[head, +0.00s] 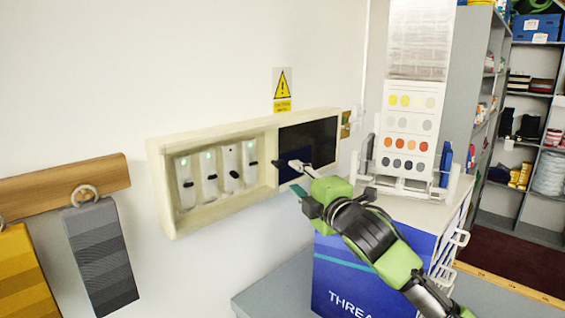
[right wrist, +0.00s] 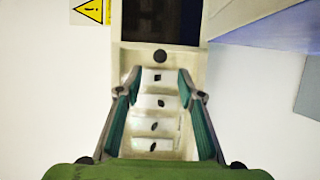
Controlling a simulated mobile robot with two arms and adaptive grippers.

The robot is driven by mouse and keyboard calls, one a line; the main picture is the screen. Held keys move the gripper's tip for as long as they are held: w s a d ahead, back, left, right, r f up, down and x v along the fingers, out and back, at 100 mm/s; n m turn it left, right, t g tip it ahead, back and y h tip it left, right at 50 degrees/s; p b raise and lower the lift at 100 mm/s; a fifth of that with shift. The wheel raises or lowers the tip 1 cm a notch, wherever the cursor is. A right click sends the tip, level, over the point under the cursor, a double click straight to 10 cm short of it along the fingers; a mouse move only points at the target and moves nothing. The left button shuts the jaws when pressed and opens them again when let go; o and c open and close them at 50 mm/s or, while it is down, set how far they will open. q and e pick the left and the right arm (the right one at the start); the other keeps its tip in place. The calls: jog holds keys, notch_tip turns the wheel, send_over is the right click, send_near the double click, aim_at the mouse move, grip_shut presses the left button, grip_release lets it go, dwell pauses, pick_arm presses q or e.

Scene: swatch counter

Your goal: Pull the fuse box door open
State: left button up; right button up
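The cream fuse box (head: 215,130) is fixed to the white wall. Its left part shows several white switches with dark levers and green lights; its right part is a dark panel (head: 320,140). A small dark round knob (head: 279,164) sits between these parts and also shows in the right wrist view (right wrist: 160,56). I cannot tell whether a clear door covers the switches. My right gripper (head: 297,177) is in front of the box near the knob. In the right wrist view the gripper (right wrist: 160,82) is open and empty, with the knob just beyond its fingertips. My left gripper is out of view.
A yellow warning sign (head: 283,88) is above the box. Grey and yellow swatches hang from a wooden rail (head: 65,190) at left. A colour card stand (head: 408,130) and a blue thread box (head: 345,275) are close on the right.

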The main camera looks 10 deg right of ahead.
aim_at(281, 166)
jog(key=w+p, duration=0.1)
jog(key=w, duration=0.1)
jog(key=w+a+p, duration=0.1)
jog(key=w, duration=0.2)
jog(key=w+p, duration=0.1)
jog(key=w, duration=0.1)
jog(key=shift+w+a+r, duration=0.15)
jog(key=shift+w+a, duration=0.05)
jog(key=shift+w, duration=0.05)
jog(key=shift+w+a+p, duration=0.2)
jog(key=shift+w+p, duration=0.1)
jog(key=shift+w, duration=0.45)
jog(key=shift+c, duration=0.2)
jog(key=shift+f, duration=0.2)
grip_shut()
